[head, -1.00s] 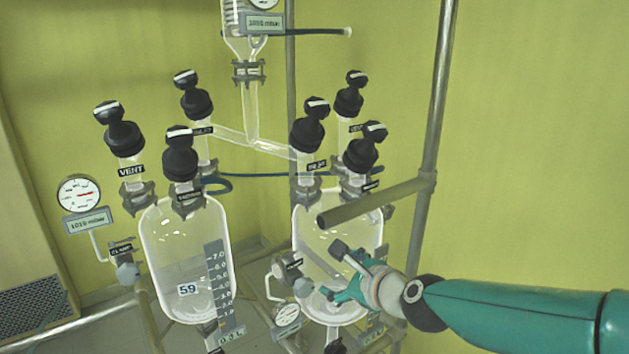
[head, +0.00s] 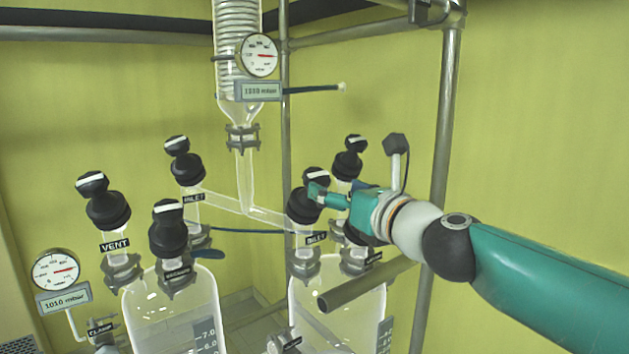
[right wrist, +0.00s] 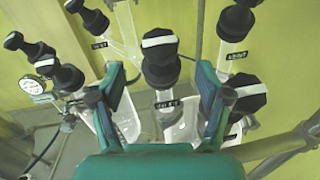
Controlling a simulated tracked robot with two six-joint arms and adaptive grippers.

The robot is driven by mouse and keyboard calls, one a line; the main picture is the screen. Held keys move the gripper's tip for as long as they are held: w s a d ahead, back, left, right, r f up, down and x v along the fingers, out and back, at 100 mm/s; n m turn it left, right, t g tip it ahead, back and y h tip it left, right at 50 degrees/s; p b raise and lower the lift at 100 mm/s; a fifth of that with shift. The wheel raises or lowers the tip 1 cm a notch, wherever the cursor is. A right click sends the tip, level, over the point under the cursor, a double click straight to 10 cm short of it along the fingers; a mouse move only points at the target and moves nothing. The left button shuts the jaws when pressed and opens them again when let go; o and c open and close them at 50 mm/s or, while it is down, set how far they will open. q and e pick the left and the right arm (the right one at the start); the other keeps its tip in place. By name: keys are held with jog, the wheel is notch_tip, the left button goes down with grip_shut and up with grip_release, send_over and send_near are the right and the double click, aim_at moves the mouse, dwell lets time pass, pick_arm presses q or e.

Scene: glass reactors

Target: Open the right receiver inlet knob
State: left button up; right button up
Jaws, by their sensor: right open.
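The right receiver (head: 335,300) is a clear glass vessel. Its inlet knob (head: 303,207) is black with a white bar on top, above an INLET label (head: 316,239). My right gripper (head: 325,194) is open at this knob's right side, and its fingertips overlap the knob in the head view. In the right wrist view the inlet knob (right wrist: 160,55) shows between and beyond the two spread teal fingers (right wrist: 161,80), with visible gaps on both sides. I cannot tell any contact. My left gripper is in neither view.
Another black knob (right wrist: 248,96) stands close right of the fingers in the wrist view; my gripper mostly hides it in the head view. A rear knob (head: 347,160) stands behind. A metal bar (head: 365,285) juts out below my arm. The left receiver (head: 170,310) has several similar knobs.

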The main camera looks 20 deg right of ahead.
aim_at(328, 181)
jog(key=p+x, duration=0.1)
jog(key=x, duration=0.7)
jog(key=c, duration=1.2)
jog(key=n+y+b, duration=0.1)
jog(key=b, duration=0.1)
jog(key=n+y+b, duration=0.1)
jog(key=b, duration=0.2)
jog(key=shift+d+f+g, duration=0.15)
jog(key=shift+f+g, duration=0.1)
jog(key=shift+g, duration=0.05)
jog(key=shift+r+n+g+y+b, duration=0.15)
jog(key=shift+n+g+y+b, duration=0.25)
jog(key=shift+n+y, duration=0.45)
jog(key=shift+r+n+y, duration=0.1)
jog(key=shift+n+y, duration=0.35)
jog(key=shift+n, duration=0.1)
jog(key=shift+r+n+g+y+p, duration=0.1)
jog(key=shift+n+g+y+p, duration=0.55)
jog(key=shift+n, duration=0.15)
jog(key=shift+n+g+y+p, duration=0.75)
jog(key=shift+n+y+p, duration=0.1)
jog(key=shift+n, duration=0.25)
jog(key=shift+a, duration=0.2)
